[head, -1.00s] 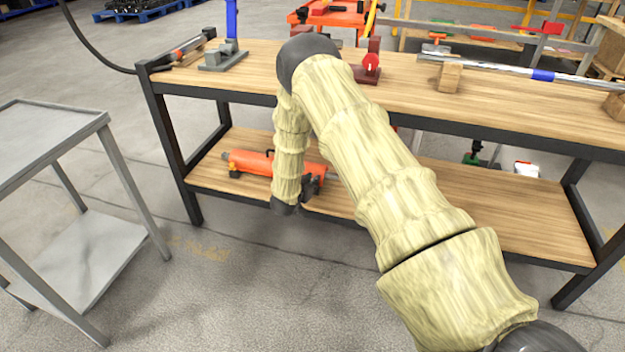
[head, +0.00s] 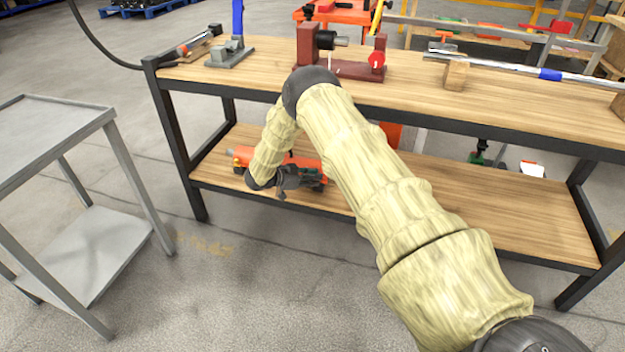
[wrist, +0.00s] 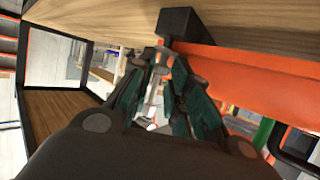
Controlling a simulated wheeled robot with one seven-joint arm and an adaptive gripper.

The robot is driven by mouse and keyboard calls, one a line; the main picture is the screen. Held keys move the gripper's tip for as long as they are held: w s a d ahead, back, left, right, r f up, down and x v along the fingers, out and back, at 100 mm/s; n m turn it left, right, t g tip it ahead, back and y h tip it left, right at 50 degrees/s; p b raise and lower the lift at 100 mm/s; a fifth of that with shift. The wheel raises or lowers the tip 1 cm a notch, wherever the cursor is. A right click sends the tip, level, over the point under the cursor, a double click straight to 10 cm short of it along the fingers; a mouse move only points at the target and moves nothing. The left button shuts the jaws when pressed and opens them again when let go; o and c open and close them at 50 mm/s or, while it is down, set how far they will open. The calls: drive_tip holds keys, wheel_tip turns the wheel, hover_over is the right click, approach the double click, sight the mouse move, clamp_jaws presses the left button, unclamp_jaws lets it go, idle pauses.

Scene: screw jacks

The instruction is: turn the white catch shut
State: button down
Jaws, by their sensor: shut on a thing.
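An orange cylinder jack (head: 310,163) lies on the lower shelf of the bench; its orange body also fills the right of the wrist view (wrist: 255,70), with a black block (wrist: 183,25) at its near end. My gripper (head: 285,183) is low in front of the jack. In the wrist view my gripper's fingers (wrist: 172,62) come together just below the black block, shut on a small part there. I take this part for the white catch, but the fingers mostly hide it and its angle cannot be told.
The wooden lower shelf (head: 480,215) is clear to the right. A red fixture (head: 340,68) and a steel bar (head: 500,67) are on the bench top. A grey cart (head: 60,135) stands at the left.

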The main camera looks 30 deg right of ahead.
drive_tip(key=shift+d+r+m, duration=0.15)
drive_tip(key=shift+d+m, duration=0.15)
drive_tip(key=c, duration=1.4)
unclamp_jaws()
drive_tip(key=shift+g, duration=0.3)
drive_tip(key=shift+a, duration=0.15)
drive_tip(key=shift+w+a, duration=0.15)
drive_tip(key=shift+a, duration=0.35)
drive_tip(key=v, duration=1.1)
drive_tip(key=shift+r, duration=0.1)
drive_tip(key=shift+o, duration=0.2)
